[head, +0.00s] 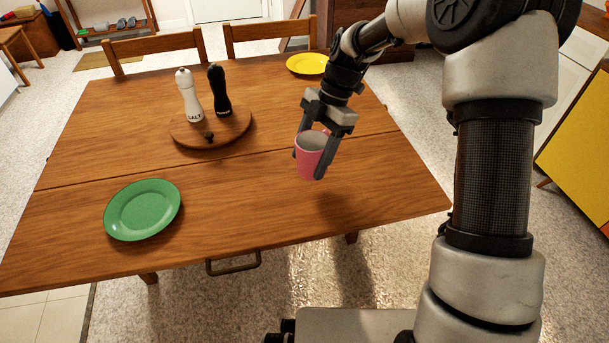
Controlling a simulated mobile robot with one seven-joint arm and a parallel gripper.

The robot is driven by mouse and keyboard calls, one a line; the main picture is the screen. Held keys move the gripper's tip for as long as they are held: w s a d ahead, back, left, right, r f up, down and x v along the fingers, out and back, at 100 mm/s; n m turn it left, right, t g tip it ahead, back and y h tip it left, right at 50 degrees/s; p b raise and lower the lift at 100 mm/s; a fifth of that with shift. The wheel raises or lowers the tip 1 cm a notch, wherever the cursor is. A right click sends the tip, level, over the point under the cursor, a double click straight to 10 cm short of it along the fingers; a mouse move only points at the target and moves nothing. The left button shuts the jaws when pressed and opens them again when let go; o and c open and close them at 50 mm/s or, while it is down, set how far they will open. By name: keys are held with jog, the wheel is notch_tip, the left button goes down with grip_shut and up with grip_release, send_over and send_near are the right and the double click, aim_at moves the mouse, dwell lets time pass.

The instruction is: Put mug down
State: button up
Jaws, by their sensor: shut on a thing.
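A pink mug (309,162) is held upright, or close to it, near the right part of the wooden table (250,218). My gripper (309,160) comes down from the upper right and is shut on the mug, with a finger on each side of it. The right finger covers part of the mug's right side.
A green plate (143,210) lies at the front left of the table. A round wooden board (180,134) carries a white salt mill (188,95) and a black mill (219,92). A yellow plate (307,64) is at the far edge. The table's front middle is clear.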

notch_tip(320, 180, down, 6)
jog(key=shift+r+b, duration=0.25)
jog(key=shift+b, duration=0.35)
jog(key=o, duration=1.3)
